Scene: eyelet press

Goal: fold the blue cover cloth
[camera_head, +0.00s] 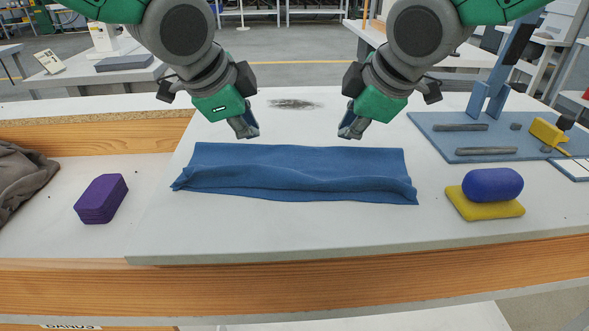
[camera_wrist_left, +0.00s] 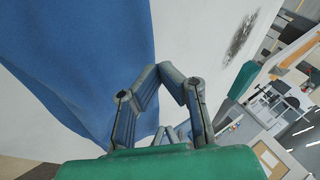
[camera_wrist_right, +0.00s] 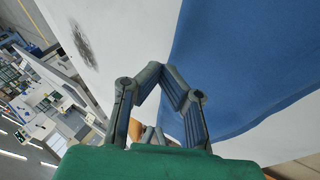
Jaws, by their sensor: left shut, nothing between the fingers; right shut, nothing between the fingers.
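The blue cover cloth (camera_head: 300,165) lies on the white tabletop as a wide, low strip, with a raised, wrinkled fold along its near side. It also fills much of the left wrist view (camera_wrist_left: 85,60) and the right wrist view (camera_wrist_right: 235,75). My left gripper (camera_head: 250,134) is shut and empty, just above the cloth's far edge, left of its middle. My right gripper (camera_head: 347,134) is shut and empty, near the far edge, right of the middle. Both grippers look apart from the cloth.
A purple block (camera_head: 101,199) lies left of the cloth. A blue roll (camera_head: 492,184) rests on a yellow pad (camera_head: 484,205) to the right. A blue press base (camera_head: 490,140) stands at the back right. A grey cloth (camera_head: 22,172) lies far left. A dark smudge (camera_head: 296,104) marks the tabletop behind.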

